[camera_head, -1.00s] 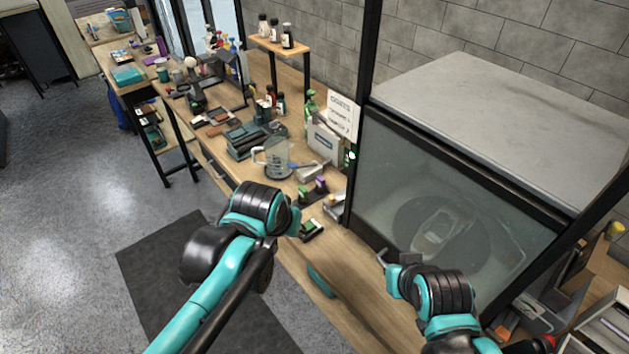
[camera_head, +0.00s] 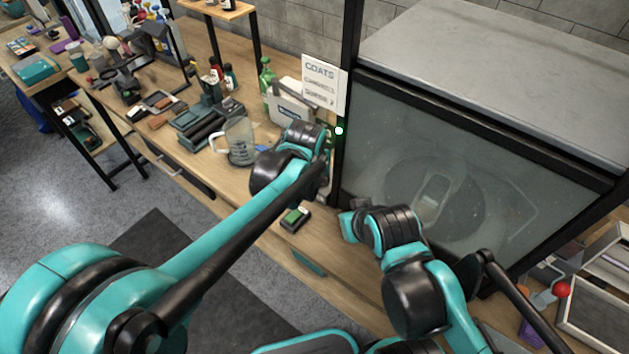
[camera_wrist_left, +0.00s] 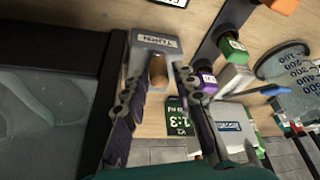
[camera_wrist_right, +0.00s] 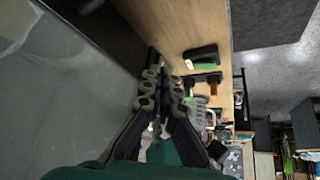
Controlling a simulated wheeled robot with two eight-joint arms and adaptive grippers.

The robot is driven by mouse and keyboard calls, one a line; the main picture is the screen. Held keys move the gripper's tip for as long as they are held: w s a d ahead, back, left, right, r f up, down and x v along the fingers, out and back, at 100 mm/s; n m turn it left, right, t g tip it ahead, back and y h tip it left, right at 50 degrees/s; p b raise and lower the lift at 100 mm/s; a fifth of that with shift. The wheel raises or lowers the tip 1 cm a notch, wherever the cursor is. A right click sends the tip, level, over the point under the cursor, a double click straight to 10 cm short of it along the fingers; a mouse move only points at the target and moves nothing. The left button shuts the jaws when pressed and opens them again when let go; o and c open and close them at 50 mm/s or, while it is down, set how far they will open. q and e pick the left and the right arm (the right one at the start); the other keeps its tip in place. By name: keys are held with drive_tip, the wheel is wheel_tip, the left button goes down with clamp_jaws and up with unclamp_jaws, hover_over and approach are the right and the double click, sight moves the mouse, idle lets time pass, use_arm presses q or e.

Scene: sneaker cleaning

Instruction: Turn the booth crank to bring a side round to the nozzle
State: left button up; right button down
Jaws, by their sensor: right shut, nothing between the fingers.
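The booth (camera_head: 400,130) has a hazy glass front. A sneaker (camera_head: 434,195) shows dimly on a round turntable inside it. A red ball knob (camera_head: 561,289) at the booth's lower right looks like the crank's handle. My right gripper (camera_head: 348,226) is in front of the glass, left of the knob and apart from it. The right wrist view shows its fingers (camera_wrist_right: 165,95) together and empty. My left gripper is mostly hidden behind its arm in the head view. In the left wrist view its open fingers (camera_wrist_left: 157,90) stand either side of a brown peg (camera_wrist_left: 158,70) on a grey labelled block (camera_wrist_left: 155,42).
A measuring jug (camera_head: 238,142), a white box (camera_head: 292,105) and a green-topped pad (camera_head: 295,217) are on the wooden bench left of the booth. A sign (camera_head: 322,82) is by the booth post. Grey trays (camera_head: 595,312) stand at the lower right.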

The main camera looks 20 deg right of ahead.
use_arm(q)
drive_tip(key=shift+w+d+f, duration=0.1)
drive_tip(key=shift+w+f, duration=0.05)
drive_tip(key=shift+f, duration=0.35)
clamp_jaws()
